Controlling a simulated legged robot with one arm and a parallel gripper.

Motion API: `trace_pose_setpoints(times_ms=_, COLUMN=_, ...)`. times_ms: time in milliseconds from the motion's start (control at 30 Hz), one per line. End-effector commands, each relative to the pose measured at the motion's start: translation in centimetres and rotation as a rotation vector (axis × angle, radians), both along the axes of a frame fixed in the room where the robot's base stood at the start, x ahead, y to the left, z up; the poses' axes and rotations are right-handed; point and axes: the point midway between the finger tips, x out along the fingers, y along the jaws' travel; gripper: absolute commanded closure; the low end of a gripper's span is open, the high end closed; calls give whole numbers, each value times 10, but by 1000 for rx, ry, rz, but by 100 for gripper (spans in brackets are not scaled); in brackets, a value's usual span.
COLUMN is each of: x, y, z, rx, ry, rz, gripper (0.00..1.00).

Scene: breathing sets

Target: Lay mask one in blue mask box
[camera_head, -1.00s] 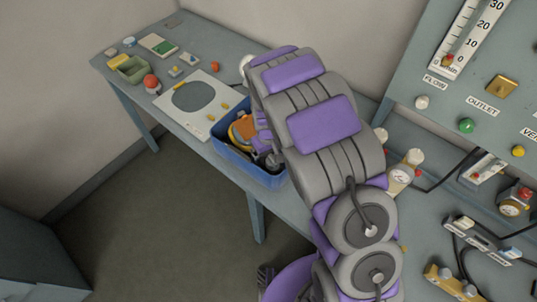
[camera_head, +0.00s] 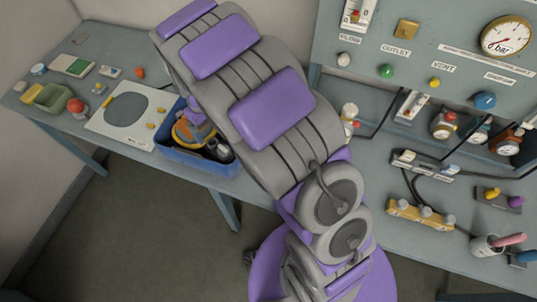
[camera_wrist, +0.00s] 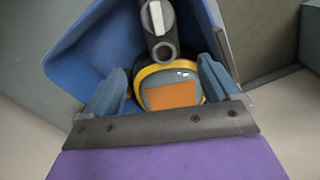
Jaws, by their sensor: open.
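The blue mask box (camera_head: 190,166) stands on the bench, left of my arm in the head view; its blue wall (camera_wrist: 80,45) also shows in the wrist view. A mask with a yellow-orange rim (camera_head: 182,134) lies in the box, and a dark piece lies beside it. In the wrist view the mask (camera_wrist: 172,94) shows a yellow rim, an orange patch and a grey-black fitting above. My gripper (camera_wrist: 162,88) is open, with one finger on each side of the mask. Contact cannot be told. My arm hides part of the box in the head view.
A white board with a grey disc (camera_head: 126,110) lies left of the box. A green tray (camera_head: 52,97) and a red-topped item (camera_head: 76,107) are further left. The gauge panel (camera_head: 430,55) and valves stand at the right.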

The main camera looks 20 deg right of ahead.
Motion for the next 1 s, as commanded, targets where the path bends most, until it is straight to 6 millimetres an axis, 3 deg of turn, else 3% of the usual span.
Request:
trace_pose_setpoints(times_ms=167, x=-4, y=-6, z=8, rx=-1, ry=-1, rz=-16, gripper=10)
trace_pose_setpoints(times_ms=367, x=-30, y=-37, z=43, rx=-6, ry=8, rz=-93, gripper=10)
trace_pose_setpoints(times_ms=700, x=-102, y=-88, z=99, rx=-17, ry=46, rz=-248, gripper=10)
trace_pose_setpoints(times_ms=1000, x=-177, y=-121, z=133, rx=-21, ry=81, rz=-368, gripper=10)
